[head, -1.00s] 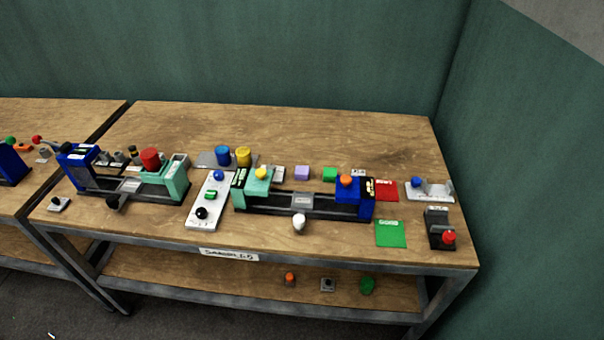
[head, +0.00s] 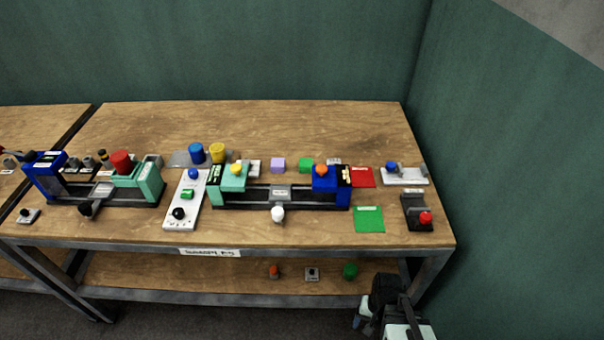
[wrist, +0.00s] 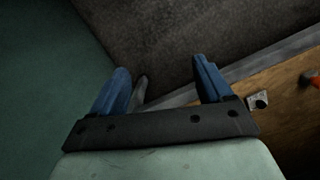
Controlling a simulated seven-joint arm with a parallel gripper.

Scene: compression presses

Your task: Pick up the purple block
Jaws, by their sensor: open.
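The purple block (head: 278,164) sits on the wooden table top, behind the middle of the right-hand press (head: 280,195) and left of a green block (head: 306,164). In the head view my gripper (head: 364,312) is at the bottom right, below and in front of the table's front edge, far from the purple block. In the wrist view its two blue fingers (wrist: 165,85) are spread apart with nothing between them, over the dark floor. The purple block does not show in the wrist view.
A second press (head: 95,190) stands at left, with a white control panel (head: 186,200) between the presses. Red (head: 362,177) and green (head: 369,219) mats lie at right. The lower shelf (head: 180,276) holds small items. The table's back (head: 260,125) is clear. A green wall closes the right side.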

